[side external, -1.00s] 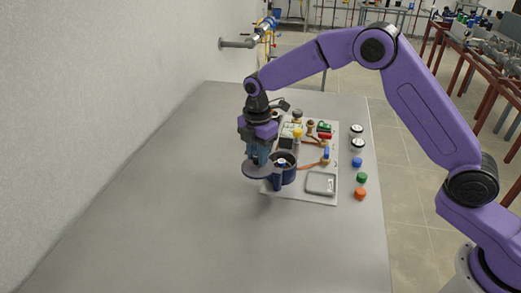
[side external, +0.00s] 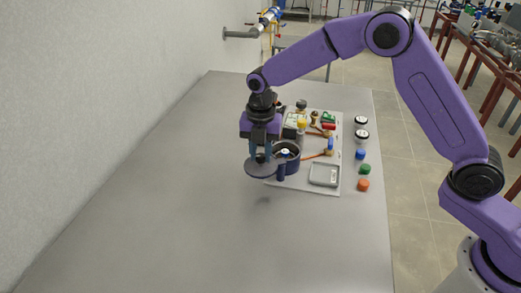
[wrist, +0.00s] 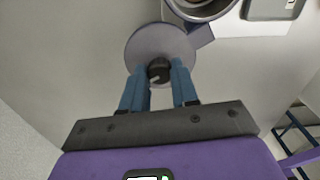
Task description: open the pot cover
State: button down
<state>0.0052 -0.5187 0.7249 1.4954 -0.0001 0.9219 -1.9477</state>
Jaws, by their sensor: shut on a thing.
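The pot (side external: 291,163) is dark blue and stands on the white board, its mouth uncovered. Its rim shows at the top of the wrist view (wrist: 224,14). The pot cover (side external: 262,172) is a flat grey disc with a dark knob, held beside the pot on its left; in the wrist view the cover (wrist: 143,38) appears below and left of the pot. My gripper (side external: 261,157) has its blue fingers shut on the knob (wrist: 159,70). A shadow lies on the table below the cover. Whether the cover's edge touches the pot is unclear.
The white board (side external: 300,188) carries a grey tray (side external: 324,175) and several small parts. Coloured knobs, including an orange one (side external: 363,185), stand along its right side. The table (side external: 200,220) is clear at left and front. A wall (side external: 100,100) borders the left.

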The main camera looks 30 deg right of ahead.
aim_at(261, 155)
dwell(0.3)
jog(key=c, duration=0.8)
grip_release()
jog(key=shift+c, duration=0.2)
jog(key=shift+r, duration=0.15)
notch_tip(261, 155, up, 17)
jog(key=shift+r, duration=0.1)
jog(key=s+d+f+m, duration=0.2)
jog(key=s+d+m, duration=0.3)
jog(key=s, duration=0.7)
jog(key=s+d+f+m, duration=0.3)
jog(key=s+d+m, duration=0.2)
jog(key=s, duration=0.6)
jog(key=s+d+f+m, duration=0.3)
jog(key=s+d+m, duration=0.2)
jog(key=s, duration=0.7)
jog(key=shift+s+d+f+m, duration=0.25)
jog(key=shift+s+d+m, duration=0.1)
jog(key=shift+d, duration=0.35)
